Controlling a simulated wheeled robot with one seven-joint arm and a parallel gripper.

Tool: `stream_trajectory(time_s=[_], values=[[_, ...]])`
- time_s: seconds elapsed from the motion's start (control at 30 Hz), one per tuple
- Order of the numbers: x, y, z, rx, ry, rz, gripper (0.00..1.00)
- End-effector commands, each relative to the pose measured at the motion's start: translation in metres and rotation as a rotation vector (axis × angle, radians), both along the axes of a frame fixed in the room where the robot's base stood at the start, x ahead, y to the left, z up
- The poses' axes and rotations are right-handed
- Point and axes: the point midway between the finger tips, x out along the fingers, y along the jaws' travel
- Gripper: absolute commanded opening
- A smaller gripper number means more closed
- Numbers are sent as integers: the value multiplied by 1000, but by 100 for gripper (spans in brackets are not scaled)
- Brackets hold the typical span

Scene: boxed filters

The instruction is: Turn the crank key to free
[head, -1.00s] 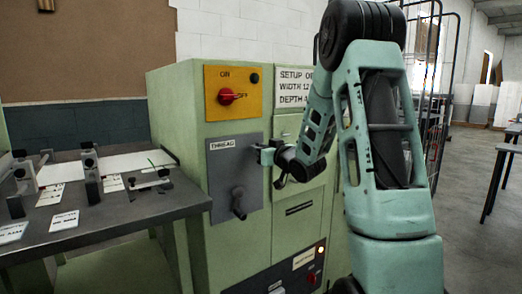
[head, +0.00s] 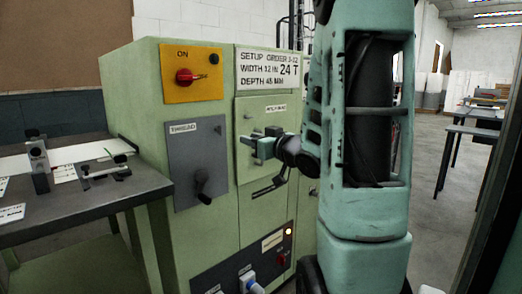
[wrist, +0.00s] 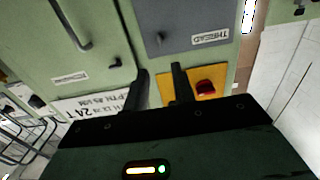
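A dark crank handle (head: 203,187) sticks out from the grey panel (head: 182,160) labelled THREAD on the green machine. It hangs low on that panel. No "free" mark is legible. My gripper (head: 257,140) is to the right of the crank and higher, in front of the green right-hand panel (head: 282,118), apart from the crank. In the wrist view, which is upside down, the two dark fingers (wrist: 160,84) stand apart with nothing between them. The THREAD panel (wrist: 193,18) shows there beyond the fingers; the crank is not visible there.
A yellow panel with a red ON/OFF knob (head: 185,76) is above the crank. A white setup sign (head: 268,68) is at upper right. A grey table (head: 90,205) with metal fixtures stands at left.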

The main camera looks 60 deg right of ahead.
Motion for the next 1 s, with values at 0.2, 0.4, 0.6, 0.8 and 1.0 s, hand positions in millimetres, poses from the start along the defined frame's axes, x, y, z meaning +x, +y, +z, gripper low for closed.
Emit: stream_trajectory(time_s=[0.2, 0.4, 0.6, 0.8, 1.0], values=[[-19, 4, -5, -3, -3, 1, 26], [-29, 7, -3, -1, -1, 0, 26], [-31, 7, -1, 0, 1, -1, 26], [-31, 7, -1, 0, 1, -1, 26], [-31, 7, -1, 0, 1, -1, 26]])
